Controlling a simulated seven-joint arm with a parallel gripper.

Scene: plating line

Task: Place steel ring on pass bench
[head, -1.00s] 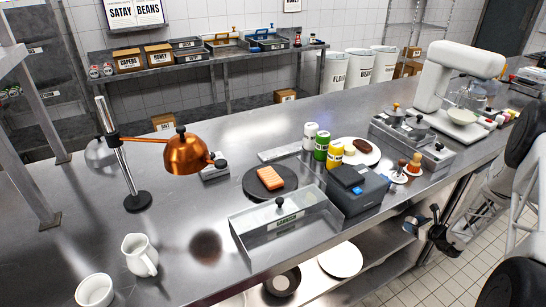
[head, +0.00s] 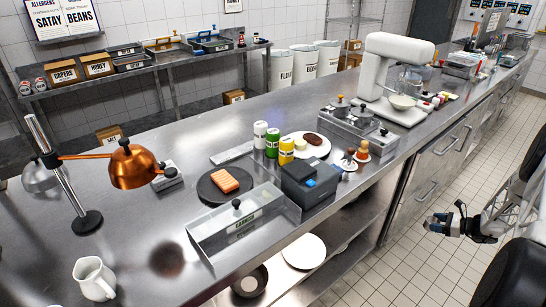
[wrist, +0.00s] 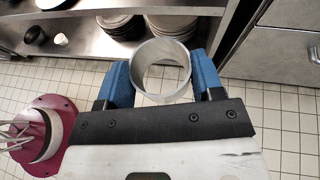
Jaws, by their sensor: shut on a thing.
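The steel ring (wrist: 165,98), a short open cylinder, is held between the two blue fingers of my gripper (wrist: 162,72) in the wrist view. Floor tiles show below it. In the head view my gripper (head: 432,223) is at the right, over the tiled floor and apart from the bench; the ring is too small to make out clearly there. The long steel bench (head: 135,225) runs across the head view, with a copper heat lamp (head: 133,167) at its left.
On the bench are a white jug (head: 94,279), a clear-fronted bin (head: 240,225), a black plate with an orange block (head: 225,180), a dark printer (head: 309,184), several bottles, a lidded pan tray (head: 360,122) and a white mixer (head: 392,70). The bench's front left is mostly clear.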

